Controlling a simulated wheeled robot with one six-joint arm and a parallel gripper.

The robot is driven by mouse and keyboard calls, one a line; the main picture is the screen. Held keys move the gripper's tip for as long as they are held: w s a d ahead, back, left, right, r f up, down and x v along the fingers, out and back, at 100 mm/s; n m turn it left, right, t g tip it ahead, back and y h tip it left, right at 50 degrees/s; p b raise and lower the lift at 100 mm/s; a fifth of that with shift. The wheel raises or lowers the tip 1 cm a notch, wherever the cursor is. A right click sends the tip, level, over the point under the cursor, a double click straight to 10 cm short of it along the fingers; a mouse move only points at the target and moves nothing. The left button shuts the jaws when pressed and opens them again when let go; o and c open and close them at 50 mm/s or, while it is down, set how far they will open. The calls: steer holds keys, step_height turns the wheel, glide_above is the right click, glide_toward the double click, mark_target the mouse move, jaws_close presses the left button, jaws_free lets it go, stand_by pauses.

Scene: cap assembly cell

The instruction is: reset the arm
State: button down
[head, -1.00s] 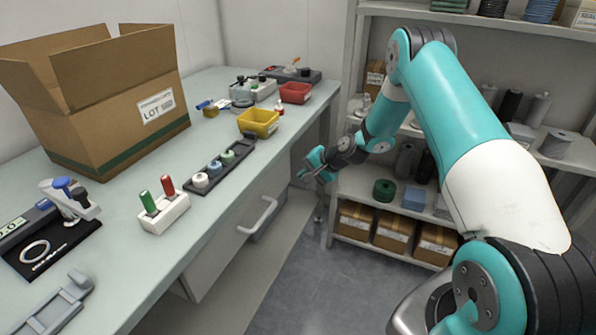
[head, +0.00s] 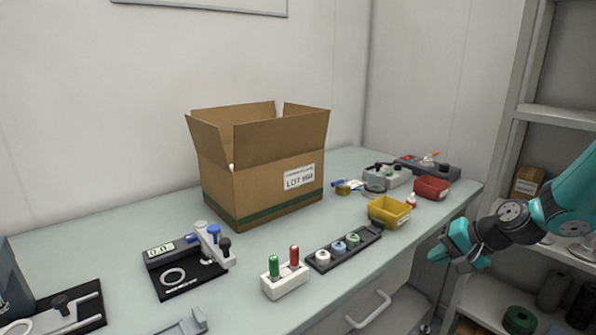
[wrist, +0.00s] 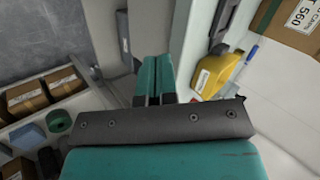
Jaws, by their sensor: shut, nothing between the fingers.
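My gripper (head: 447,257) is at the right of the head view, in front of the bench's right front edge and apart from everything on it. In the wrist view its two teal fingers (wrist: 153,80) lie side by side, closed together with nothing between them. The arm reaches in from the right edge of the head view.
The bench (head: 130,230) holds an open cardboard box (head: 265,185), a black strip with caps (head: 345,248), a white block with green and red handles (head: 285,283), a yellow bin (head: 389,211) and a red bin (head: 432,188). A shelf rack (head: 562,117) stands at right.

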steer(key=s+a+r+n+g+p, duration=0.2)
steer(key=s+a+r+n, duration=0.4)
steer(key=a+r, duration=0.4)
steer(key=s+a+r+n+g, duration=0.1)
steer(key=s+a+r+n, duration=0.1)
steer(key=s, duration=0.6)
steer(key=s+a+r+n+g+h+p, duration=0.1)
steer(key=s+a+r+n, duration=0.2)
steer(key=s, duration=0.5)
steer(key=s+a+r+n+g+h+p, duration=0.1)
steer(key=s+a+r+n, duration=0.2)
steer(key=s, duration=0.4)
steer(key=shift+s+r+g, duration=0.4)
steer(key=shift+r, duration=0.3)
